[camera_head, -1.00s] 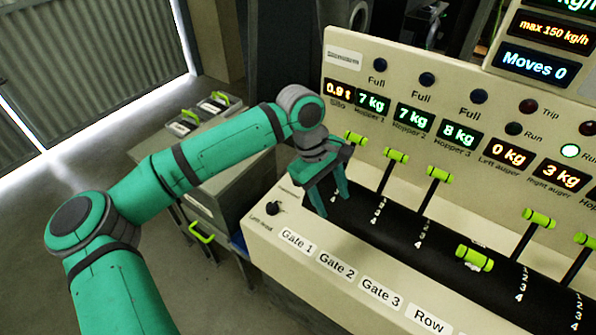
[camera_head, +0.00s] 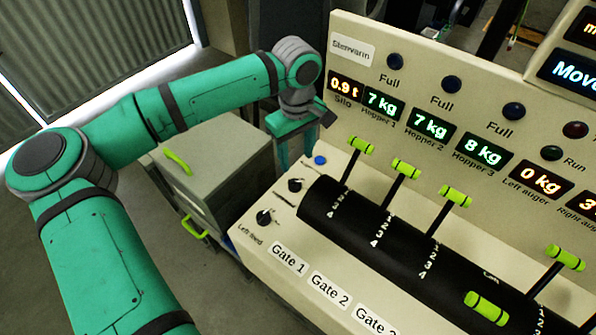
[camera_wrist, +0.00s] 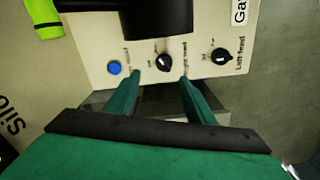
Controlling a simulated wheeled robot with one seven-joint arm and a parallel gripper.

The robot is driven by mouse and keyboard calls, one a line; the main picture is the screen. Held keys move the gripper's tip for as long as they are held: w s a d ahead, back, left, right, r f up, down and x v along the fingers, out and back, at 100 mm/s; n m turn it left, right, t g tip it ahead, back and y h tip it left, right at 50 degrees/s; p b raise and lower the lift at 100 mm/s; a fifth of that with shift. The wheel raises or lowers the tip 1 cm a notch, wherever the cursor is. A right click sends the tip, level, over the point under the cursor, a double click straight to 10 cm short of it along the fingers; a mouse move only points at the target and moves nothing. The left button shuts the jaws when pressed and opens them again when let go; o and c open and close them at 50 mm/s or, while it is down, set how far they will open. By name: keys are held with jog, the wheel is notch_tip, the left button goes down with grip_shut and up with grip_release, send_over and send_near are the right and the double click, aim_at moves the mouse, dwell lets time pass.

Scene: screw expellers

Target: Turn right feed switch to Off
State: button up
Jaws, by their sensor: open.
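The right feed switch is a small black rotary knob (camera_head: 295,185) on the cream panel, between the blue button and the left feed knob (camera_head: 264,217). In the wrist view the right feed knob (camera_wrist: 163,62) lies just beyond and between my fingertips, with a partly covered label beside it. Its exact setting is too small to read. My gripper (camera_head: 296,160) is open and empty, its green fingers (camera_wrist: 160,76) pointing at the panel around the knob's line. I cannot tell whether they touch it. The left feed knob (camera_wrist: 221,55) is right of the fingers.
A blue button (camera_head: 320,160) sits behind the right feed knob. A black drum (camera_head: 325,205) with several green-handled levers (camera_head: 361,145) stands close to the knobs. The upright display panel (camera_head: 352,50) rises behind. A grey box (camera_head: 215,150) stands left of the console.

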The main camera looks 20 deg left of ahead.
aim_at(295, 181)
jog(key=f, duration=0.5)
jog(key=s+f, duration=0.1)
jog(key=f, duration=0.2)
jog(key=shift+a+f, duration=0.15)
jog(key=shift+a, duration=0.05)
jog(key=shift+f, duration=0.65)
jog(key=shift+c, duration=0.5)
jog(key=shift+w, duration=0.1)
jog(key=c, duration=1)
